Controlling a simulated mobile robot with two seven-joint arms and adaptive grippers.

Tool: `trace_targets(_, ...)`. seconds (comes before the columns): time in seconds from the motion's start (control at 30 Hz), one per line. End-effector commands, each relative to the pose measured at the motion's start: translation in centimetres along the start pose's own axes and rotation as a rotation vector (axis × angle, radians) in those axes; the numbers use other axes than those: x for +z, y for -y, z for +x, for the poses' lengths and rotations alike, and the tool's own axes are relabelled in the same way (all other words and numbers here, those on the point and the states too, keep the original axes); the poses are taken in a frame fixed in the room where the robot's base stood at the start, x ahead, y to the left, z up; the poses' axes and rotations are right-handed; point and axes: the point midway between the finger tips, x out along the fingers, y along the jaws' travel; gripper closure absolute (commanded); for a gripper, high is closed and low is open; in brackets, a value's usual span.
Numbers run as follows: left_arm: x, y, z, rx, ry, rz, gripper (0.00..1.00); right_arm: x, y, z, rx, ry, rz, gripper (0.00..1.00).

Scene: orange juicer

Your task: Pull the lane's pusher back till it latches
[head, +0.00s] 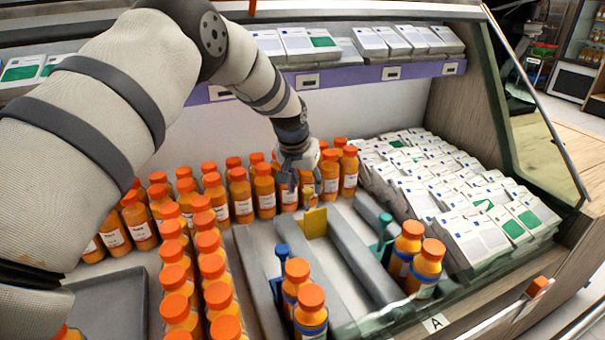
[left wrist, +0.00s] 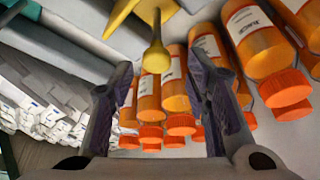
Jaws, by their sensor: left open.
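A yellow pusher (head: 315,223) stands at the back of the middle lane, which holds no bottles. Its upright plate and a stalk with a round knob (left wrist: 156,57) show in the left wrist view. My left gripper (head: 298,172) hangs just above and behind the yellow pusher, pointing down. In the left wrist view its two fingers (left wrist: 160,80) are spread, and the knob shows between them near the tips, touching neither finger. How far the knob reaches between them in depth I cannot tell. My right gripper is out of view.
A blue pusher (head: 282,252) and a teal pusher (head: 384,228) stand in the neighbouring lanes, behind orange bottles (head: 311,308). Rows of orange-capped bottles (head: 212,268) stand left and behind. White boxes (head: 440,190) fill the right side. A shelf (head: 340,76) runs above.

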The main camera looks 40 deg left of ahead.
Motion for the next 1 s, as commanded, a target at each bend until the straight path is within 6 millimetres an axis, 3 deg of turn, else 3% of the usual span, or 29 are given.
trace_targets(0.2,-0.1,0.0,-6.2,0.000,-0.004,0.000,0.56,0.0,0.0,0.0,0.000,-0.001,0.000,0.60)
trace_targets(0.4,0.0,0.1,-9.6,-0.002,-0.002,0.000,0.56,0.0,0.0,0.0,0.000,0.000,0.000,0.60)
trace_targets(1.0,0.0,0.1,-10.3,-0.002,-0.001,0.000,0.56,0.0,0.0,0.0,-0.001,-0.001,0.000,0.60)
